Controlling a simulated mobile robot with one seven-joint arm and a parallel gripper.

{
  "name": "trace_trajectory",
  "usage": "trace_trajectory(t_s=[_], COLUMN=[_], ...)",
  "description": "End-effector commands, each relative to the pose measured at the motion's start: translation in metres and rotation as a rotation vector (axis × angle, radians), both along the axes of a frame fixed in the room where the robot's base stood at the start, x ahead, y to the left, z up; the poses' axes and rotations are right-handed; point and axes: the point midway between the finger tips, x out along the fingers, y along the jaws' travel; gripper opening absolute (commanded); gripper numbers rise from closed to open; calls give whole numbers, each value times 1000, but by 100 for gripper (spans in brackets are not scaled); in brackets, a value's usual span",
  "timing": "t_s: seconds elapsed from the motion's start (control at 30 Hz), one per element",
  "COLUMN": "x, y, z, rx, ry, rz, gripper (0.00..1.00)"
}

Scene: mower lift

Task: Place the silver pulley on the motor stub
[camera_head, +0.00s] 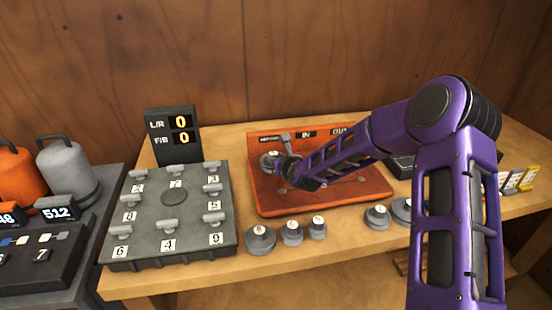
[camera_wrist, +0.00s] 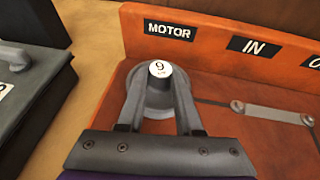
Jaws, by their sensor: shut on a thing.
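My gripper (camera_wrist: 158,95) is shut on the knob of a grey-silver pulley (camera_wrist: 157,101) whose white top label reads 9. The pulley is upright at the left end of the orange board (camera_head: 318,202), in front of the MOTOR label (camera_wrist: 169,30). In the head view the pulley (camera_head: 268,160) shows just left of my gripper (camera_head: 280,164). The motor stub is hidden under the pulley, so I cannot tell whether the pulley is seated or held just above it.
Several grey knobbed pulleys, one at the left (camera_head: 260,240), stand along the table's front edge. A grey block (camera_head: 172,215) with numbered knobs is left of the board. Behind it a display (camera_head: 172,135) reads 0 and 0. A flat bar (camera_wrist: 272,113) lies on the board.

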Motion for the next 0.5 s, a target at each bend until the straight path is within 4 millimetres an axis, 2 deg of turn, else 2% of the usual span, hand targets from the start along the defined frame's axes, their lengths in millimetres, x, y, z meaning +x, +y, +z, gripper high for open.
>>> trace_trajectory(t_s=[0.37,0.4,0.5], x=[1,1,0], y=[-1,-1,0], z=[-5,-2,-3], rx=[0,0,0], ry=[-3,-2,-2], rz=[-1,-1,-1], gripper=[0,41,59])
